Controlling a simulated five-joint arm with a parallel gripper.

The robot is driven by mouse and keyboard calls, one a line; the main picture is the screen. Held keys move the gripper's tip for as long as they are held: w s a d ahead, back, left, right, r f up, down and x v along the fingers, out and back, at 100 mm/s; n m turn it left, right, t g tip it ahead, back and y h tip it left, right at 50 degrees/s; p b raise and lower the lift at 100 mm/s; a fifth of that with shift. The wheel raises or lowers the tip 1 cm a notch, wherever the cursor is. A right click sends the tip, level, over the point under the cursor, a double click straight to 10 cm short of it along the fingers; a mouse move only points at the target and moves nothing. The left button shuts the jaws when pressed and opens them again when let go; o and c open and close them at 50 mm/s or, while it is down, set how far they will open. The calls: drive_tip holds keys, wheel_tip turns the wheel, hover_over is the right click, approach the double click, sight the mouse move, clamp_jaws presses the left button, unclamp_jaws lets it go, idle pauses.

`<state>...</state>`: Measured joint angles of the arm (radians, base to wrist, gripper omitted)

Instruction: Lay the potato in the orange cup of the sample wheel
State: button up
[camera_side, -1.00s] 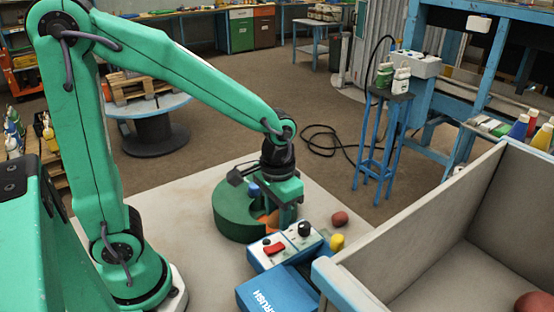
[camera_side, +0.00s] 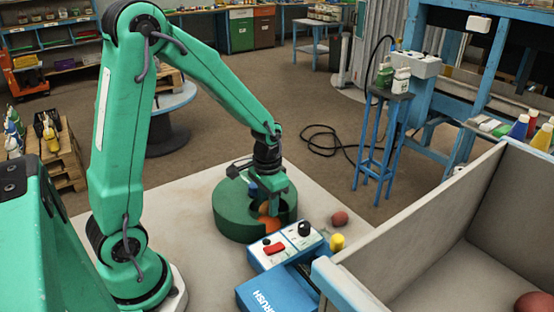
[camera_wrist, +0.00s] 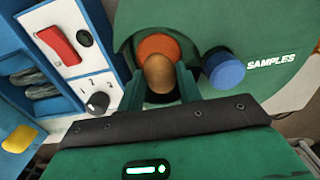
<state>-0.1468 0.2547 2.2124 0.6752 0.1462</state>
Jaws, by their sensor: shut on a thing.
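My gripper (camera_wrist: 160,87) is shut on the brown potato (camera_wrist: 159,74), with one green finger on each side of it. In the wrist view the potato lies in front of the orange cup (camera_wrist: 157,46), covering its near part. In the side view my gripper (camera_side: 269,200) points down at the opening of the green sample wheel (camera_side: 240,228), with the orange cup (camera_side: 272,223) showing low in it. The wheel (camera_wrist: 285,28) carries the word SAMPLES. Whether the potato touches the cup's floor is hidden.
A blue knob (camera_wrist: 226,71) stands on the wheel, close right of my finger in the wrist view. A control box (camera_side: 284,247) with a red switch stands beside the wheel. A reddish lump (camera_side: 340,219), a yellow piece (camera_side: 337,242) and a large bin (camera_side: 420,235) are to the right.

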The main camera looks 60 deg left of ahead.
sight(268, 213)
drive_tip(key=shift+f, duration=2)
drive_tip(key=shift+f, duration=0.15)
drive_tip(key=o, duration=1.1)
drive_tip(key=shift+c, duration=0.2)
wheel_tip(268, 213, up, 11)
drive_tip(key=shift+r, duration=0.7)
